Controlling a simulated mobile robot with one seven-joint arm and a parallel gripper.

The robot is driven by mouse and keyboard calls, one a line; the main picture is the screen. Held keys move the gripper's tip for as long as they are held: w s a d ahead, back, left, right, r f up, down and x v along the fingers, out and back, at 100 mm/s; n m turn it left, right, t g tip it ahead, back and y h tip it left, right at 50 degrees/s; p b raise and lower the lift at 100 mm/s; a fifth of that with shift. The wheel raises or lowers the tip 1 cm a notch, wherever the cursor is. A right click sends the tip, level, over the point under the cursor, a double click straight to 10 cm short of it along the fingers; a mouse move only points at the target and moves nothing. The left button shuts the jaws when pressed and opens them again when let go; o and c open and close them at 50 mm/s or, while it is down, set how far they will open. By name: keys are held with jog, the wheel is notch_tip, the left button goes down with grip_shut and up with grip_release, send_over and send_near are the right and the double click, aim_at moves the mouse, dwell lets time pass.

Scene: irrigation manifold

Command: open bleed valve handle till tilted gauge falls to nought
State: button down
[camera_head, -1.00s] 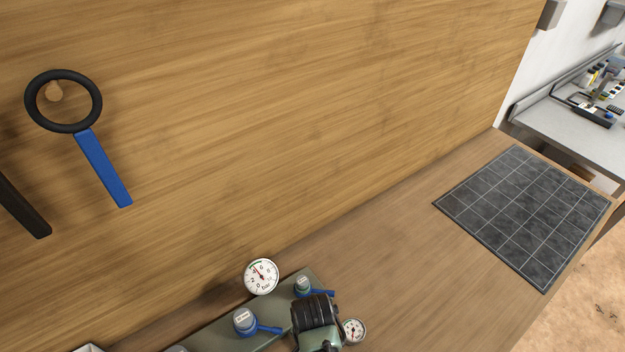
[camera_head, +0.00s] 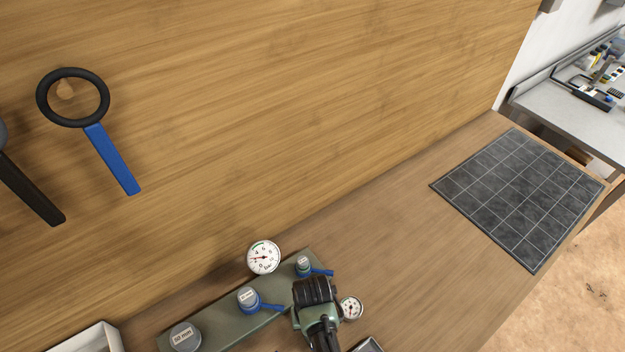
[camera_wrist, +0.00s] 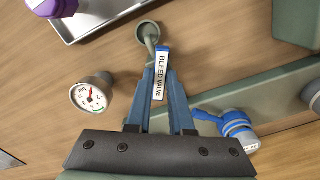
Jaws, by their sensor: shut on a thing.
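The bleed valve handle (camera_wrist: 162,50) is a short blue lever with a white "BLEED VALVE" label, on a grey-green stem. In the wrist view my gripper (camera_wrist: 161,78) is shut on it, one finger on each side. In the head view my wrist hides the handle and fingertips. A smaller gauge (camera_head: 351,307) sits right of my gripper and shows in the wrist view (camera_wrist: 88,97). I cannot tell for sure which gauge the task calls tilted.
Two blue-handled valves (camera_head: 249,299) (camera_head: 304,266) sit on the manifold beside my gripper. Trays (camera_head: 88,340) (camera_wrist: 100,18) lie near both ends. A blue-handled ring tool (camera_head: 112,160) hangs on the wooden wall. The bench right of the manifold is clear up to a dark gridded mat (camera_head: 520,195).

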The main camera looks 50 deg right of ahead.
jog(key=n, duration=0.5)
jog(key=shift+n+p, duration=0.3)
jog(key=shift+p, duration=0.1)
dwell(0.3)
jog(key=c, duration=0.8)
grip_release()
jog(key=shift+r, duration=0.1)
notch_tip(320, 180, up, 13)
jog(key=b, duration=0.1)
jog(key=shift+b, duration=0.3)
